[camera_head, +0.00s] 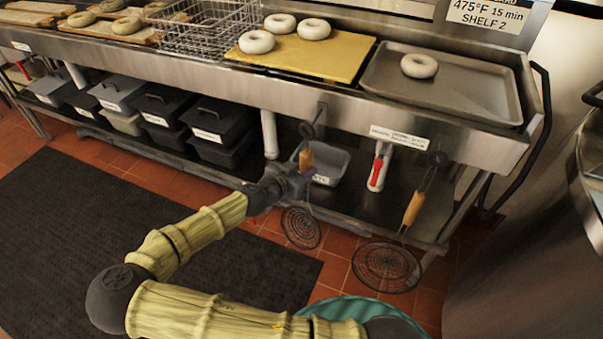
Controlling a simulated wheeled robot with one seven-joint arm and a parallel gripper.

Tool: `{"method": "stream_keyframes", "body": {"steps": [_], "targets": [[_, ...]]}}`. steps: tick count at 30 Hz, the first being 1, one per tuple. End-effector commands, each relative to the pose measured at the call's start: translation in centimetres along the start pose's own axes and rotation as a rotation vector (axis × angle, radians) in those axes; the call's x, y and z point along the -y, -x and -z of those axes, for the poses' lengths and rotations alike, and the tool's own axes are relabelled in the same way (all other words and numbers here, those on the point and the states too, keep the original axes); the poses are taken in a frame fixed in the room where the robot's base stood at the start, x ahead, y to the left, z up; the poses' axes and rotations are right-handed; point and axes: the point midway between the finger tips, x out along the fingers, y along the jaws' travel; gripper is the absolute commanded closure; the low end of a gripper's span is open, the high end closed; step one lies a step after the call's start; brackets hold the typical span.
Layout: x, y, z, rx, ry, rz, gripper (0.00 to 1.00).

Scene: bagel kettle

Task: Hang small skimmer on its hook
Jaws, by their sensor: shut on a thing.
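The small skimmer (301,228) hangs upright in front of the steel counter, its round wire mesh low and its wooden handle (306,160) above. My gripper (301,186) is shut on it just below the wooden handle; the jaws partly hide the shaft. A dark hook (321,112) is on the counter front at the skimmer's top end. The skimmer's top loop appears close to this hook; I cannot tell whether it is over it or only in front.
A larger skimmer (386,267) hangs to the right from another hook (438,158). Dark bins (218,130) and a grey bin (328,164) sit on the lower shelf. A teal round rim (350,305) is at the bottom.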

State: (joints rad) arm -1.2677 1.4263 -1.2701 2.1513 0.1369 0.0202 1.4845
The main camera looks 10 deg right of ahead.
Motion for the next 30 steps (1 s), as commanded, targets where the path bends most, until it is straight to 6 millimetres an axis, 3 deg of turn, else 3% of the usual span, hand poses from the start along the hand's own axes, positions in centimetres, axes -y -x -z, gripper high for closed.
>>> {"method": "stream_keyframes", "body": {"steps": [30], "targets": [[1.2,-4.5,0.4,-0.001,-0.001,0.001,1.0]]}}
